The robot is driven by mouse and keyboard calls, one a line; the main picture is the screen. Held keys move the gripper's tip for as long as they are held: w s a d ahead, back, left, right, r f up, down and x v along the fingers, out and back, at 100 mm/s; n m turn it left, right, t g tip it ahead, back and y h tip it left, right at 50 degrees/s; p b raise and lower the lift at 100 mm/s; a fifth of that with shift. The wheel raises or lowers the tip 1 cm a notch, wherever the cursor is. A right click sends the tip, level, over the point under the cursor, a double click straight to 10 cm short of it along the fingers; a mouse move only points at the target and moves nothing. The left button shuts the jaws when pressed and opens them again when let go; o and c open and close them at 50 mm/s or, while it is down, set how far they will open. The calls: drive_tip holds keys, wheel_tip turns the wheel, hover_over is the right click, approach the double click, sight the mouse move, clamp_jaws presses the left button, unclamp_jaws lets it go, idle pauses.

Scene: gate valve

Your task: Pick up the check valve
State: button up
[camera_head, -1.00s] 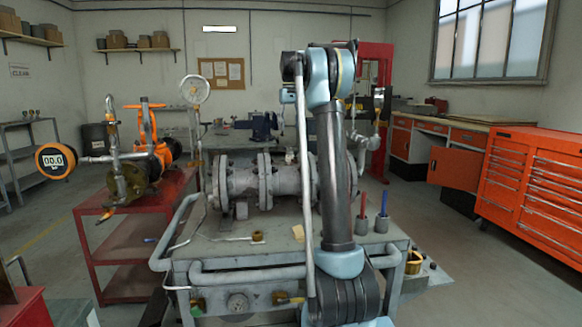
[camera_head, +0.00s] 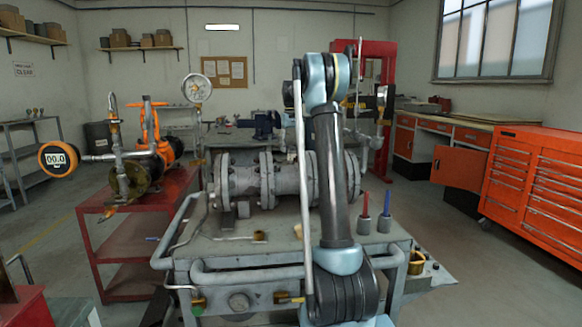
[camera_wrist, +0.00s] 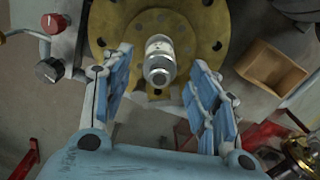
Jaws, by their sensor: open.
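A short silver cylindrical fitting (camera_wrist: 160,60), which looks like the check valve, shows in the wrist view in front of a yellow-brown round flange with bolt holes (camera_wrist: 208,22). My gripper (camera_wrist: 160,72) is open, with one blue-grey finger on each side of the fitting. Gaps show between the fitting and both fingers; I cannot tell how far it lies in depth from the fingertips. In the head view my arm rises in front of the bench, and I cannot make out the fitting or the fingers clearly.
The wrist view also shows a red knob (camera_wrist: 53,22), a black knob (camera_wrist: 48,69) and an open brown box (camera_wrist: 270,68). In the head view a large grey flanged valve body (camera_head: 240,180) lies on the grey cart (camera_head: 215,245). An orange tool cabinet (camera_head: 535,185) stands right.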

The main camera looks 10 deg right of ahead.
sight(292, 159)
drive_tip(key=shift+d+f, duration=0.1)
drive_tip(key=shift+f, duration=3.1)
clamp_jaws()
